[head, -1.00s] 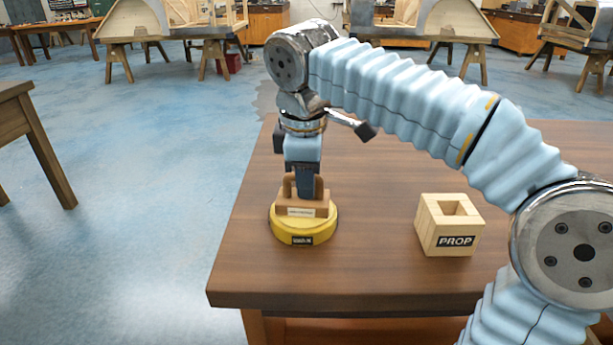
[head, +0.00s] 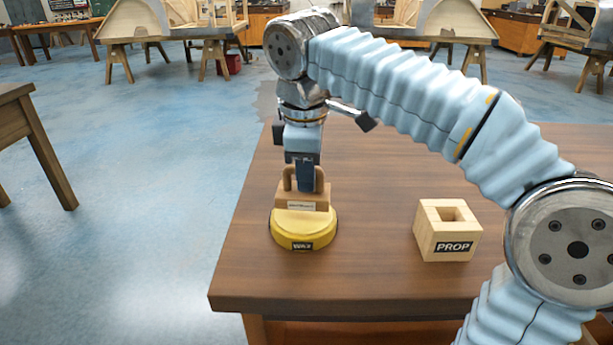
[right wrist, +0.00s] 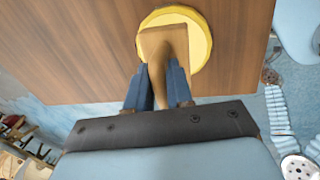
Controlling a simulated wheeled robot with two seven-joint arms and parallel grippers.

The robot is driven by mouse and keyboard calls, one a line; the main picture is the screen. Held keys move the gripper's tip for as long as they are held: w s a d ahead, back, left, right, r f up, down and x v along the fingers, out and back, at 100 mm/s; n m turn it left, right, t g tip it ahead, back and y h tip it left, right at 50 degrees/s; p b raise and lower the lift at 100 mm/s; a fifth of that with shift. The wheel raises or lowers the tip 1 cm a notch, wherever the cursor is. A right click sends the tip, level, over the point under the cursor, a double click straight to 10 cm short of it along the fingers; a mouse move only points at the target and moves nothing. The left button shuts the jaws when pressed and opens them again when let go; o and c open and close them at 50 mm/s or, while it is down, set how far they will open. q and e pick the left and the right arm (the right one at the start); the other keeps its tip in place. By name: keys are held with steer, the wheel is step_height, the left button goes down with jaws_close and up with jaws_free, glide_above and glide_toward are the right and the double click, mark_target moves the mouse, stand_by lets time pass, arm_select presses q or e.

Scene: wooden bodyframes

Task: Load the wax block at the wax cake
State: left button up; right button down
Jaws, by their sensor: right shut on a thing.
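The wax cake (head: 303,237) is a round yellow disc with a dark "WAX" label, near the left edge of the wooden table. The wax block (head: 302,197) is a brown block with an arched handle and a small pale label. It sits at the top of the cake, toward its far side; I cannot tell whether it touches. My right gripper (head: 305,180) points down and is shut on the block's handle. In the right wrist view the fingers (right wrist: 158,90) hold the handle of the block (right wrist: 163,40) over the yellow cake (right wrist: 197,52). My left gripper is not in view.
A pale wooden box with a square hole, labelled "PROP" (head: 447,232), stands on the table (head: 370,285) to the right of the cake. The tabletop between them is clear. Another wooden table (head: 30,140) stands at the far left.

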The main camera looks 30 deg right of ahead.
steer(key=shift+r, duration=2.15)
